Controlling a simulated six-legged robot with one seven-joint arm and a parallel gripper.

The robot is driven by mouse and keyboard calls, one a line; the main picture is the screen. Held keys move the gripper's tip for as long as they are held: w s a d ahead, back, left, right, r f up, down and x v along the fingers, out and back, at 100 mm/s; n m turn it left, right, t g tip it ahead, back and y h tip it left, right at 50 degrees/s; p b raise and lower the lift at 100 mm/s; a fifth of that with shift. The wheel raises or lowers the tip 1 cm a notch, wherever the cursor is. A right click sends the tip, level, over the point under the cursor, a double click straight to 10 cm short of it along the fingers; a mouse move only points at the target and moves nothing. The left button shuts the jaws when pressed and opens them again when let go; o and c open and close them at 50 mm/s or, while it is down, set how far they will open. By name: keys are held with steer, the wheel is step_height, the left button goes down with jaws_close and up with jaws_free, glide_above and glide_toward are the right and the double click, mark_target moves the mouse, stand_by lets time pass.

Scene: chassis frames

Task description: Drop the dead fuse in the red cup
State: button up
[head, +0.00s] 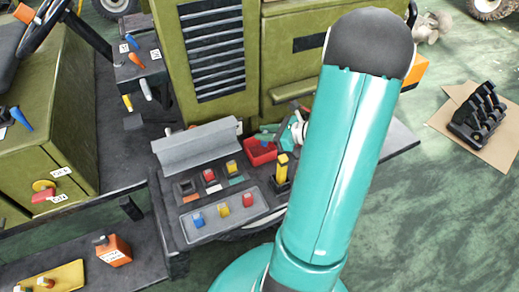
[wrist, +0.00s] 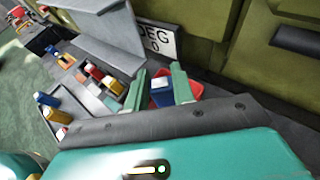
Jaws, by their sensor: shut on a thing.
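My gripper (wrist: 161,84) shows two green fingers in the wrist view, shut on a blue fuse (wrist: 162,95) with a pale end. The red cup (wrist: 194,86) shows behind and beside the fingers, so the fuse appears over it; its exact height cannot be told. In the head view the red cup (head: 261,153) stands on the dark bench, and my gripper (head: 268,136) is at its far rim, partly hidden by my arm. The fuse block holds a red fuse (head: 209,175) and a yellow fuse (head: 231,167); its left slot (head: 186,187) looks empty.
A grey tray (head: 235,218) in front holds blue, yellow and red fuses. A yellow-and-black upright item (head: 282,172) stands close right of the cup. A grey angled cover (head: 197,146) rises behind the block. An orange container (head: 114,250) stands at lower left.

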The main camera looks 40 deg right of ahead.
steer(key=shift+f, duration=1.55)
steer(key=o, duration=1)
steer(key=shift+o, duration=0.2)
steer(key=v, duration=1.3)
steer(key=shift+s+r, duration=0.3)
steer(key=shift+s+d, duration=0.1)
steer(key=shift+d, duration=0.05)
